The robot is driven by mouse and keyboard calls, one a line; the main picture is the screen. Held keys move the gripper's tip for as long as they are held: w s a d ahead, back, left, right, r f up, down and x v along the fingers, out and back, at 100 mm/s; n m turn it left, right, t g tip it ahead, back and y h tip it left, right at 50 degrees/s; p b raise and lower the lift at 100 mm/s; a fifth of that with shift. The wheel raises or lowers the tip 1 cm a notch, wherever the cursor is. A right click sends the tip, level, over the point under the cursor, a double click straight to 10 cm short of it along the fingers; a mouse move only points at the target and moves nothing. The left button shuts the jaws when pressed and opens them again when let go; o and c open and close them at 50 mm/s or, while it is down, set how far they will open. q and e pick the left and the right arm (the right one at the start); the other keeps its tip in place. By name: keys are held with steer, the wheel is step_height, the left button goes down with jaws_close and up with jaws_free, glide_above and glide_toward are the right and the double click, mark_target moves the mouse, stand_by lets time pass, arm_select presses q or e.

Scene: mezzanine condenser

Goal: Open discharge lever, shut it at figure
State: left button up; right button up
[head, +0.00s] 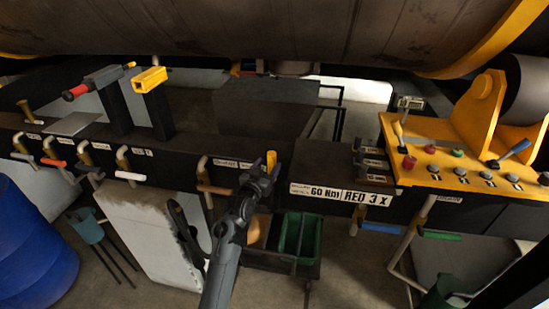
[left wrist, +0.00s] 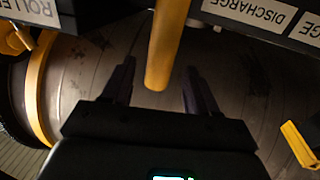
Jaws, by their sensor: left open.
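In the left wrist view the yellow lever (left wrist: 168,40) reaches down from the top, close to a DISCHARGE label (left wrist: 258,14). My left gripper (head: 262,174) is at this lever. Its fingers (left wrist: 160,88) are apart, with the lever's rounded end showing between them. No grip on the lever shows, and the depth between them is hard to tell. My right gripper is not in view.
A sign (head: 340,194) reads 60 Nm and RED 3 X. A yellow control panel (head: 440,165) with knobs and a blue-handled lever (head: 515,150) stands at the right. Several handles hang along the bench front. A large drum (head: 250,30) hangs overhead; a green bin (head: 298,235) stands below.

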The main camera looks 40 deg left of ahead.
arm_select(q)
steer(key=shift+x, duration=2.9)
steer(key=shift+c, duration=0.2)
jaws_close()
